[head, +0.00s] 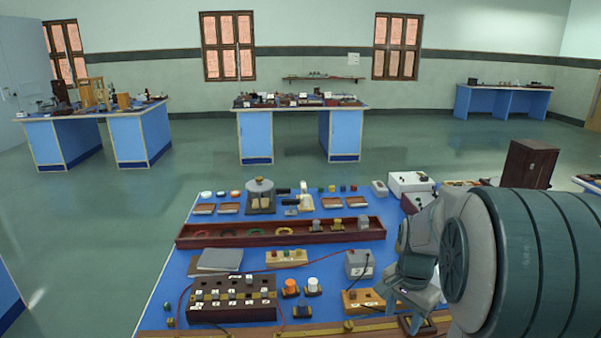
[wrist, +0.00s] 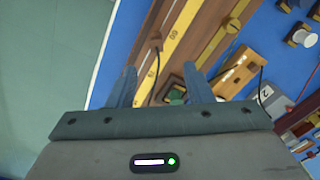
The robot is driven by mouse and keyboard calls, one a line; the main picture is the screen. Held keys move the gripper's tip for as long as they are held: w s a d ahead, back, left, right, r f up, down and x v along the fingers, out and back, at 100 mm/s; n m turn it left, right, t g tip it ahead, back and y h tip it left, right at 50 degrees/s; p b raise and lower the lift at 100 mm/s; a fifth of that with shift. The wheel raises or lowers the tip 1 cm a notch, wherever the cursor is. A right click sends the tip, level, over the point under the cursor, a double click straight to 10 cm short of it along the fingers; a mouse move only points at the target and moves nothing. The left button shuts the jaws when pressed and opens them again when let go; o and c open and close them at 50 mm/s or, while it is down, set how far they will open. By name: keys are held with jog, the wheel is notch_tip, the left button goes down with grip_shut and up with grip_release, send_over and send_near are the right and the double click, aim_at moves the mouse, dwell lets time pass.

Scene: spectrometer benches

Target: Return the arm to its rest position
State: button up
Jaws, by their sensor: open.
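My gripper (wrist: 160,84) is open in the wrist view, its two blue-grey fingers spread apart with nothing between them. Beyond the fingertips are the edge of the blue bench, a wooden scale (wrist: 185,35) and a small wooden terminal block (wrist: 238,70). In the head view my arm fills the lower right and hides part of the bench.
The blue bench (head: 168,290) below me is crowded with a long dark red tray (head: 200,240), a dark terminal box (head: 235,311), a grey box (head: 358,263) and thin wires. Other benches (head: 255,135) stand farther off. Green floor (head: 80,240) is clear to the left.

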jog(key=s+a+r+n+t, duration=0.1)
jog(key=s+a+r+n, duration=0.2)
jog(key=s+a+n, duration=0.2)
jog(key=s+a+r+n+t, duration=0.1)
jog(key=s+a+r+n, duration=0.2)
jog(key=s+a+n, duration=0.3)
jog(key=s, duration=0.3)
jog(key=shift+s+a+r+n+t, duration=0.25)
jog(key=shift+n+t, duration=0.15)
